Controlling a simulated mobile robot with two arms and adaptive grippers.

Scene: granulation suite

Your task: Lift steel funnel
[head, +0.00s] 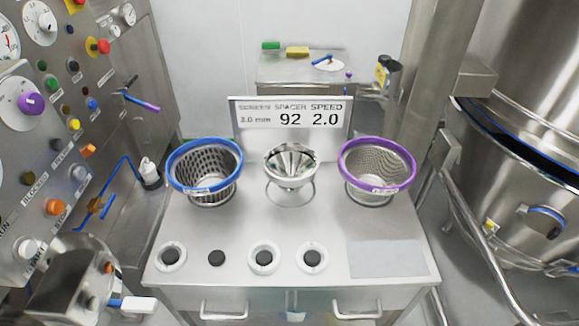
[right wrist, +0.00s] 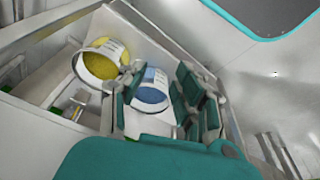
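The steel funnel (head: 291,163) is a shiny cone with a wide rim. It sits upright in a wire ring stand in the middle of the steel table (head: 225,240) in the head view. A blue-rimmed screen basket (head: 206,170) stands to its left and a purple-rimmed one (head: 377,170) to its right. My right gripper (right wrist: 160,98) shows in the right wrist view with its teal-padded fingers apart and nothing between them. The funnel is not in that view. Neither gripper appears in the head view.
A sign (head: 290,115) stands behind the funnel. White rings and dark discs line the table front, beside a grey pad (head: 387,259). A control panel (head: 60,130) is left, a steel vessel (head: 525,150) right. Yellow (right wrist: 101,64) and blue (right wrist: 151,94) containers lie beyond my right fingers.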

